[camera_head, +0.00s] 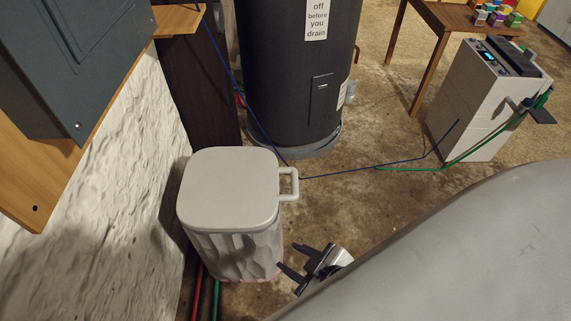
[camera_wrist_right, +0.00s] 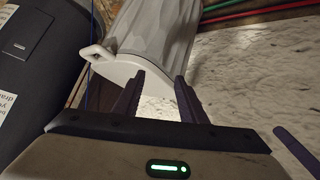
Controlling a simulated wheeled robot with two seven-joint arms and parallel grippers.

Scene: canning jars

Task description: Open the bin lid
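The bin (camera_head: 238,255) stands on the floor by the rough white wall, with a pale grey faceted body. Its lid (camera_head: 228,187) looks shut and flat on top, with a loop handle (camera_head: 291,184) sticking out on the right. My right gripper (camera_head: 292,258) is open and empty, to the right of the bin body and below the handle in the picture, apart from it. In the right wrist view the bin appears upside down, with the lid (camera_wrist_right: 122,66) and handle (camera_wrist_right: 97,54) beyond the open fingers (camera_wrist_right: 158,78). My left gripper is in neither view.
A black tank (camera_head: 290,90) stands behind the bin. A white machine (camera_head: 470,110) and a wooden table (camera_head: 450,18) are at the upper right. Blue and green hoses (camera_head: 405,169) cross the floor. A grey cabinet (camera_head: 85,60) juts out at upper left.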

